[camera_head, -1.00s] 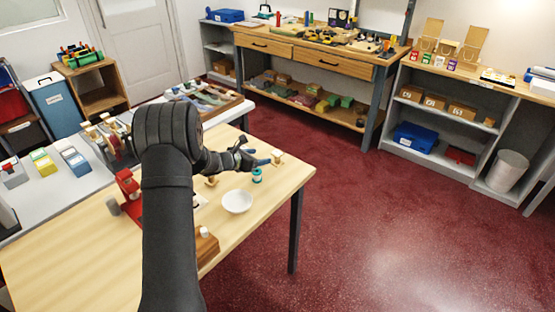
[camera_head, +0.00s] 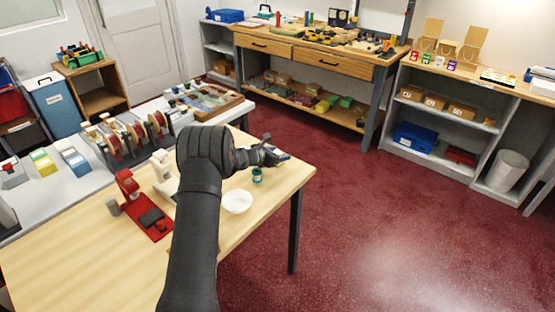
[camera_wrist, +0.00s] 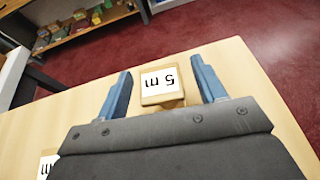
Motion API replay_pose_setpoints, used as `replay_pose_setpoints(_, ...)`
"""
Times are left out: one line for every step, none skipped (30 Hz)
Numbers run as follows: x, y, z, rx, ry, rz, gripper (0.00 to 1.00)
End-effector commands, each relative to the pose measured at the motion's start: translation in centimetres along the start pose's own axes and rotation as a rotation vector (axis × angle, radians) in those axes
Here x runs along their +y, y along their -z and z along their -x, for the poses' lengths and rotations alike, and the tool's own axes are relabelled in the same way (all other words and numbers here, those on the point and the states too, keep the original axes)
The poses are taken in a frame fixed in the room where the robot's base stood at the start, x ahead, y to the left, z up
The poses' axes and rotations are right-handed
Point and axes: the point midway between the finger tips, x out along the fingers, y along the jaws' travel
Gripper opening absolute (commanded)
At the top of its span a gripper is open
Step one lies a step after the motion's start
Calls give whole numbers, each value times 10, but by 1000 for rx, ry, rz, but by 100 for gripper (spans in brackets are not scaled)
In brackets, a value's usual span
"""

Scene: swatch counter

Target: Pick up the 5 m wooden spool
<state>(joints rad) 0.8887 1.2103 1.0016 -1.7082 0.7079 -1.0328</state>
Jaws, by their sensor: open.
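The 5 m wooden spool (camera_wrist: 162,82) stands on the light wooden table in the wrist view. Its white label reads "5 m" upside down. My gripper (camera_wrist: 161,68) is open, with one blue finger on each side of the spool and a gap on both sides. The spool's lower part is partly hidden by the gripper body. In the head view my gripper (camera_head: 272,153) is over the far right part of the table and mostly hides the spool there.
A green spool (camera_head: 257,175) and a white bowl (camera_head: 238,201) stand near the gripper on the wooden table (camera_head: 80,250). A red device (camera_head: 130,187) stands at left. Another labelled thing (camera_wrist: 46,165) shows at the wrist view's lower left. The table edge is close beyond the spool.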

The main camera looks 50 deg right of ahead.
Motion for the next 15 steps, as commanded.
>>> replay_pose_setpoints(0,0,0,0,0,0,64)
replay_pose_setpoints(0,0,0,0,0,0,64)
replay_pose_setpoints(0,0,0,0,0,0,64)
replay_pose_setpoints(0,0,0,0,0,0,58)
replay_pose_setpoints(0,0,0,0,0,0,52)
replay_pose_setpoints(0,0,0,0,0,0,44)
replay_pose_setpoints(0,0,0,0,0,0,38)
replay_pose_setpoints(0,0,0,0,0,0,32)
replay_pose_setpoints(0,0,0,0,0,0,24)
replay_pose_setpoints(0,0,0,0,0,0,18)
replay_pose_setpoints(0,0,0,0,0,0,16)
replay_pose_setpoints(0,0,0,0,0,0,16)
replay_pose_setpoints(0,0,0,0,0,0,16)
replay_pose_setpoints(0,0,0,0,0,0,16)
replay_pose_setpoints(0,0,1,0,0,0,16)
